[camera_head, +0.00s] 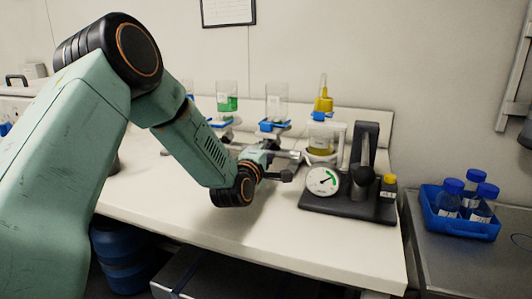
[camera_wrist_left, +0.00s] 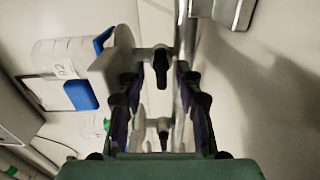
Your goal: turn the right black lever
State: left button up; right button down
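My left gripper (camera_head: 283,165) reaches in from the left over the white table, beside the glassware stand. In the left wrist view my left gripper (camera_wrist_left: 160,85) is open, with dark fingers on both sides. One black lever (camera_wrist_left: 161,68) on a pale fitting shows between the fingers, apart from them as far as I can see. A second, smaller dark lever (camera_wrist_left: 163,130) shows lower between the fingers. I cannot tell which of them is the right one. In the head view the levers are hard to make out behind my gripper. My right gripper is not in view.
A black pump-like device (camera_head: 345,208) with a round gauge (camera_head: 322,181) stands just right of my gripper. Behind are a beaker of green liquid (camera_head: 228,103) and a flask of yellow liquid (camera_head: 321,141). A blue tray (camera_head: 452,228) holds bottles at right. The table front is clear.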

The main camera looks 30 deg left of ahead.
pick_arm(q)
jog(key=v, duration=1.2)
dwell(0.3)
